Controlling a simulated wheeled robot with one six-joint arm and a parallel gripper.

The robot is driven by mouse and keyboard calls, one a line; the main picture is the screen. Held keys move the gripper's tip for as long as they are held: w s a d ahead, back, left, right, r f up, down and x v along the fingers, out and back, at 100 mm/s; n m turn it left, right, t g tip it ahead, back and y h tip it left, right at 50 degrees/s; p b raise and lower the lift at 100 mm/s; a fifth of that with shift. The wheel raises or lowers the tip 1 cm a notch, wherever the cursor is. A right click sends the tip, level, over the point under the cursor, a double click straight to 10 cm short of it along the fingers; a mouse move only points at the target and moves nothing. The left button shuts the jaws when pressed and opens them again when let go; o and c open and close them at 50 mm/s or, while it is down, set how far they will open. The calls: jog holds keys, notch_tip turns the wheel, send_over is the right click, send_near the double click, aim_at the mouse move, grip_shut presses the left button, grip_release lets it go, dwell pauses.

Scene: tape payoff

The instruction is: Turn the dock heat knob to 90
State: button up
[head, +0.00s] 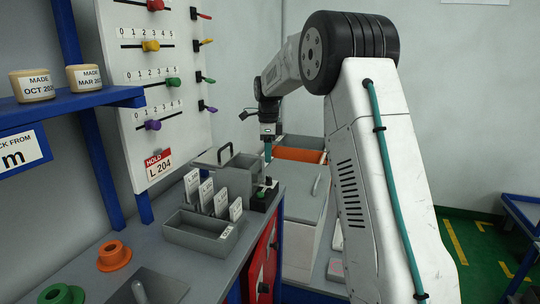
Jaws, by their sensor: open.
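My arm reaches away from me, and my gripper (268,150) points down beyond the far end of the counter, near an orange-sided bin (299,155). It is small in view, and nothing can be made out between its fingers. I cannot pick out a knob labelled dock heat or a dial reading 90. A small black box (263,196) with a dark knob-like top and a green spot stands on the counter's right edge, nearer to me than the gripper; its markings are too small to read. Part of the area beyond is hidden by my arm.
A white panel (130,95) with several coloured sliders stands at left. The grey counter (185,255) holds a grey tray (200,236), upright white cards (206,194), a grey box with a handle (237,176) and an orange ring (114,256). Open floor lies at right.

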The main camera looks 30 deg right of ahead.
jog(key=s+a+r+n, duration=0.4)
jog(key=s+a+n, duration=0.2)
jog(key=s, duration=0.5)
jog(key=s+a+r+n, duration=0.5)
jog(key=s+a+n, duration=0.1)
jog(key=s, duration=0.4)
jog(key=shift+s+a+r+n+t, duration=0.15)
jog(key=shift+s+a+n+t, duration=0.25)
jog(key=shift+a, duration=0.3)
